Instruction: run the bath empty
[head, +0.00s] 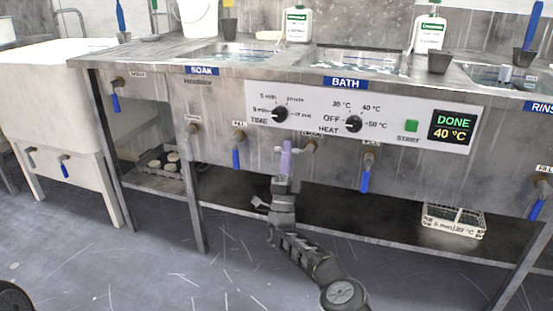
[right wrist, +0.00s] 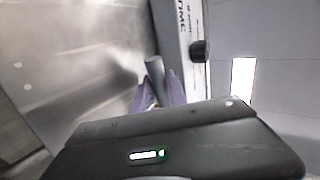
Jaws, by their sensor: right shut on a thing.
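The bath (head: 345,84) is the middle basin in the steel bench, behind its labelled front; liquid shows inside it. Below its control panel are two valves. The left bath valve (head: 310,146) has a brass body, and its label is partly covered. My right gripper (head: 287,150), with purple fingers, is shut at this valve, just left of the body. The handle is mostly hidden. In the right wrist view the fingers (right wrist: 158,88) close around a grey rod-like end (right wrist: 154,68). The right bath valve (head: 367,170) has a blue handle hanging down. My left gripper is not in view.
The control panel (head: 385,117) above reads DONE and 40 °C, with two knobs and a green start button. Soak valves (head: 237,150) stand left and a rinse valve (head: 538,200) right. A lower shelf holds a white basket (head: 454,221). The floor in front is clear.

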